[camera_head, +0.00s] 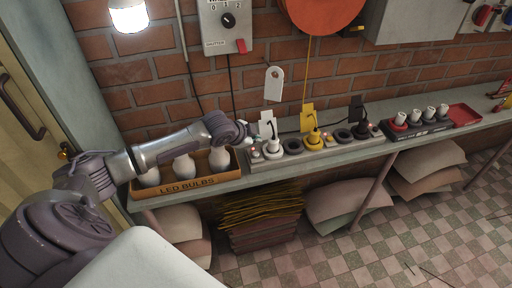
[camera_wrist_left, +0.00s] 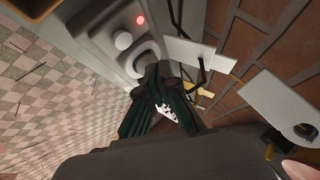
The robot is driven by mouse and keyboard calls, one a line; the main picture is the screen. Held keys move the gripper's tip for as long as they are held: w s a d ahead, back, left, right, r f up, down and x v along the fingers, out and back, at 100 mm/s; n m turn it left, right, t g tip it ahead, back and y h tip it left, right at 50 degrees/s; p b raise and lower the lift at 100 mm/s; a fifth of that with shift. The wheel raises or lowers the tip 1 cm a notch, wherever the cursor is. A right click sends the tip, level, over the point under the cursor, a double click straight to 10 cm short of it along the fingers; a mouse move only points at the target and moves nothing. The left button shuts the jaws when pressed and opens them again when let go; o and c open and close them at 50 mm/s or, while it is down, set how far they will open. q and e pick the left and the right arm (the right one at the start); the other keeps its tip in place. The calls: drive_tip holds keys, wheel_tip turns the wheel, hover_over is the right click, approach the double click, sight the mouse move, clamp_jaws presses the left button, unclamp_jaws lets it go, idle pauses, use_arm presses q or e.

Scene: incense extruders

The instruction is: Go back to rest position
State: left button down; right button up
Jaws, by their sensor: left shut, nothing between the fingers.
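My left gripper (camera_head: 247,131) is at the left end of a grey socket strip (camera_head: 322,151), close to the white plug (camera_head: 272,147) and its white tag (camera_head: 267,121). Its dark fingers show shut and empty in the left wrist view (camera_wrist_left: 160,75), near the round white fittings (camera_wrist_left: 124,41) and a small red light (camera_wrist_left: 140,20). From these views I cannot tell whether the fingers touch the strip. My left arm reaches across above the box of bulbs. My right gripper is in neither view.
An "LED BULBS" box (camera_head: 190,187) with white bulbs lies under my forearm. A brick wall (camera_head: 150,85) with a switch box (camera_head: 226,27) rises behind the shelf. The tiled floor in front looks mostly clear.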

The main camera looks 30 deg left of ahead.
use_arm(q)
drive_tip(key=shift+r+p, duration=0.6)
drive_tip(key=shift+r, duration=0.25)
drive_tip(key=shift+f, duration=0.1)
